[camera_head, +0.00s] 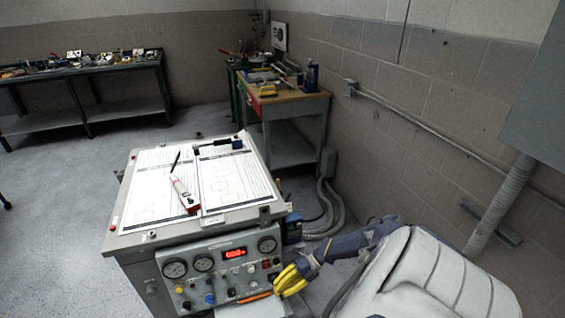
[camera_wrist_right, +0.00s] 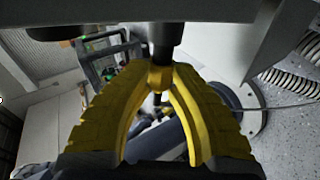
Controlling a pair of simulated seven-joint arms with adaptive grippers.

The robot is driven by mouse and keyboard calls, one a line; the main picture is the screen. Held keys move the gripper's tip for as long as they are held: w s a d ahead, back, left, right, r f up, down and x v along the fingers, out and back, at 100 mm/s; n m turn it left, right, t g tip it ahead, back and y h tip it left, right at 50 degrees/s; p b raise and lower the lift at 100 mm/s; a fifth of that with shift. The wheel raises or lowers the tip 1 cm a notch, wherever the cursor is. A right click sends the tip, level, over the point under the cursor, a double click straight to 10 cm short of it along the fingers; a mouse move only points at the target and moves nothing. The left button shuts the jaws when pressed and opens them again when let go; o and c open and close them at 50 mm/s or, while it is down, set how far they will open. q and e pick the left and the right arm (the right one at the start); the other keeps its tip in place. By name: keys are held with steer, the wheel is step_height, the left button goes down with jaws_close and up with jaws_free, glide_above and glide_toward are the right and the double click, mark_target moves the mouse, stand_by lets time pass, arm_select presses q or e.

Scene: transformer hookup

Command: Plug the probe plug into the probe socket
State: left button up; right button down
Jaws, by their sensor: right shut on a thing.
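My right gripper (camera_head: 291,281), with yellow fingers, is at the lower right of the console's front panel (camera_head: 222,272). In the wrist view its fingers (camera_wrist_right: 160,76) close together at the base of a dark cylindrical piece (camera_wrist_right: 164,42), which looks like the probe plug. The far end of this piece runs up toward a grey surface (camera_wrist_right: 130,10); I cannot tell whether it is seated in anything. The probe socket cannot be made out for certain; the fingers cover part of the panel's right side. My left gripper is not in view.
The console top (camera_head: 127,211) carries printed sheets (camera_head: 235,181), a red-and-white handheld tool (camera_head: 184,194) and a dark tool (camera_head: 218,145). The panel has gauges (camera_head: 175,269), a red display (camera_head: 234,253) and knobs. An orange stick (camera_head: 254,298) lies left of my gripper. Hoses (camera_head: 334,212) run behind.

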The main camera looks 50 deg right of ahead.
steer(key=shift+w+d+f, duration=0.15)
steer(key=shift+w+d, duration=0.3)
steer(key=shift+w, duration=0.25)
stand_by(0.3)
steer(key=c, duration=1.2)
jaws_free()
steer(key=shift+s+a+r, duration=0.15)
steer(key=shift+s+a, duration=0.3)
steer(key=shift+s, duration=0.25)
steer(key=shift+s+a+r, duration=0.15)
steer(key=shift+s+a, duration=0.25)
steer(key=shift+s, duration=0.3)
steer(key=shift+s+a+r, duration=0.15)
steer(key=shift+s+a, duration=0.3)
steer(key=shift+s, duration=0.25)
steer(key=v, duration=1.2)
